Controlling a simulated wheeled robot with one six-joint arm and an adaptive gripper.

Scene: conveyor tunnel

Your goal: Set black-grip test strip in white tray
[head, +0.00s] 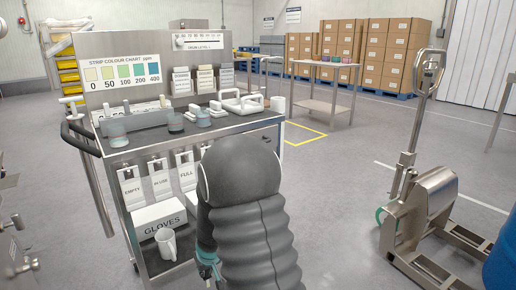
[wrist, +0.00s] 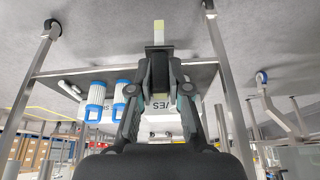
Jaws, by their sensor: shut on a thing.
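In the wrist view, my gripper (wrist: 159,82) is shut on the black-grip test strip (wrist: 158,32). Its dark grip is between the fingers, and the pale strip with a yellow-green end sticks out past the fingertips. A white tray-like piece (head: 243,104) with raised rails stands on the right of the cart's top. My gripper is well below and in front of it.
The steel cart (head: 125,155) carries a colour chart (head: 122,73), several small pots and hanging labelled cards. A gloves box (head: 158,218) and a white mug (head: 166,243) are on its lower shelf. A pallet jack (head: 425,215) stands right; floor between is clear.

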